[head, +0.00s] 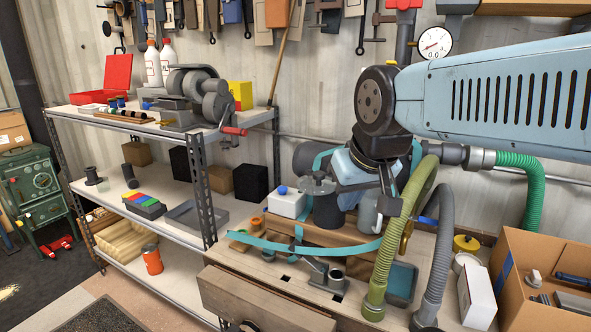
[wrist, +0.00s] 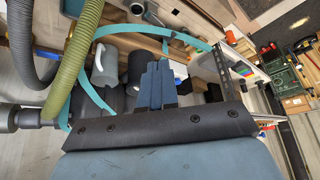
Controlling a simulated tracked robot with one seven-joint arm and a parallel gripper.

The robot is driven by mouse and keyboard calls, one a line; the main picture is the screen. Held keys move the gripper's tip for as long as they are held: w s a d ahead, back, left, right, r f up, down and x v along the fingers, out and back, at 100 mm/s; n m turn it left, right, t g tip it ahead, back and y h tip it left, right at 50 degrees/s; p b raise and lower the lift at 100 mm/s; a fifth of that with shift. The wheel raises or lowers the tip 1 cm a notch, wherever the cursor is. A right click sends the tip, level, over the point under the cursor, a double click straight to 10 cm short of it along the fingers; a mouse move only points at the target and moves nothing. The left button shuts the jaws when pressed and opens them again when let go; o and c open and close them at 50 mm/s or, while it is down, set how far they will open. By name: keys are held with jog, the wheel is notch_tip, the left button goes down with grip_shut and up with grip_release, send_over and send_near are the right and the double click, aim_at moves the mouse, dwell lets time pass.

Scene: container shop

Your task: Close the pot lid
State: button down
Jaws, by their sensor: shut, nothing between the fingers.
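A dark grey pot (head: 328,212) stands on the wooden bench below my arm. A grey disc-like lid (head: 317,187) with a small knob shows at its top; I cannot tell whether it is seated or raised. In the wrist view my gripper's blue fingers (wrist: 158,70) are together and empty. A dark cylinder, probably the pot (wrist: 137,66), lies just left of them in that view. The lid cannot be made out clearly there.
A grey jug (wrist: 105,66) stands close beside the pot. Olive (head: 402,235) and grey hoses (head: 438,245) hang in front on the right. A white box with a blue knob (head: 286,203) is to the left. A cardboard box (head: 535,260) of parts stands at the right.

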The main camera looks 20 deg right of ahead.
jog(key=w+a+r+n+g+h, duration=0.25)
jog(key=w+a+n+h, duration=0.2)
jog(key=w+n, duration=0.55)
jog(key=w+a+r+n+g+h, duration=0.1)
jog(key=w+a+n+g+h, duration=0.4)
jog(key=w+n, duration=0.55)
jog(key=m+t+y, duration=0.1)
jog(key=m+t, duration=0.1)
jog(key=t, duration=0.1)
send_near(316, 183)
jog(key=x, duration=0.3)
jog(key=shift+w+d+f+g, duration=0.1)
jog(key=shift+d+f+g, duration=0.2)
jog(key=shift+d, duration=0.3)
jog(key=shift+n, duration=0.35)
